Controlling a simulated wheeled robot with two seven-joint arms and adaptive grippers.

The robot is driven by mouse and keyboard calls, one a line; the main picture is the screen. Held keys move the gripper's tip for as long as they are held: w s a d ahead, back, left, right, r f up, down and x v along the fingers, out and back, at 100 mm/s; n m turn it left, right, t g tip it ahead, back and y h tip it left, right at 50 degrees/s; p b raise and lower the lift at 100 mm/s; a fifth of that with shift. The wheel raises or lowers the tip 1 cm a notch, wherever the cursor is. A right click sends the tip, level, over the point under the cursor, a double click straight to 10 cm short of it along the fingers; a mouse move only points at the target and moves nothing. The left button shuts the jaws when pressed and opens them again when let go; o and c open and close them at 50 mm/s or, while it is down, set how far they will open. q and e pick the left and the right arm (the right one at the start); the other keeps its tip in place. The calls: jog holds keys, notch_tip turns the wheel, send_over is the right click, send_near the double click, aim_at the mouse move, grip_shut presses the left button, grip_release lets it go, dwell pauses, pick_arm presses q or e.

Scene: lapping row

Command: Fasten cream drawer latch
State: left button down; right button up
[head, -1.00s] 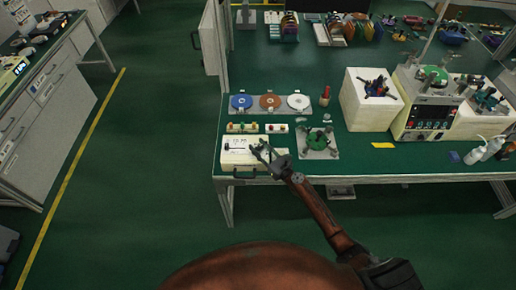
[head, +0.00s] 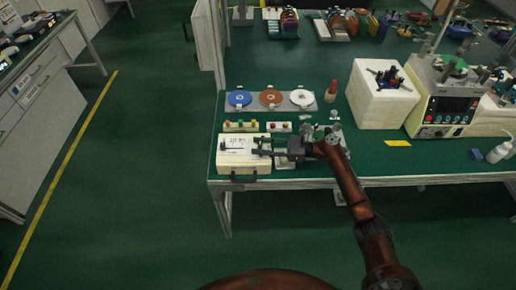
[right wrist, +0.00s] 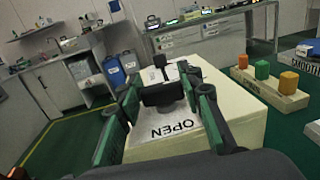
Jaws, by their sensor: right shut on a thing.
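The cream drawer box (head: 230,168) sits at the left front corner of the green bench, with a dark handle (head: 237,177) on its front. My right gripper (head: 259,146) reaches over its top from the right. In the right wrist view its green-sided fingers (right wrist: 160,88) are shut on the black latch knob (right wrist: 162,96), one on each side. A pale plate (right wrist: 200,140) marked OPEN, upside down in that view, lies under the knob on the box top. In the head view the fingers hide the latch. My left gripper is not in view.
Blue, brown and white discs sit on a grey tray (head: 254,108) farther back. A red bottle (head: 331,93) and a cream block (head: 378,107) stand to the right. Floor left of the bench is clear.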

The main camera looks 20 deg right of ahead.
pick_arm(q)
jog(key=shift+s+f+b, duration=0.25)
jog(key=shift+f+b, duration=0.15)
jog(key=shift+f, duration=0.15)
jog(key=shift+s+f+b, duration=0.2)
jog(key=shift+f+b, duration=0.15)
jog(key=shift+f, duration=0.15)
pick_arm(e)
jog(key=shift+f+n+g+y, duration=0.1)
jog(key=shift+n+g+y, duration=0.3)
jog(key=shift+n+g, duration=0.45)
jog(key=shift+o, duration=0.2)
jog(key=shift+g, duration=0.35)
jog(key=shift+c, duration=0.2)
jog(key=o, duration=1.2)
jog(key=shift+d, duration=0.1)
jog(key=v, duration=1.1)
jog(key=shift+s+d, duration=0.1)
jog(key=shift+d, duration=0.3)
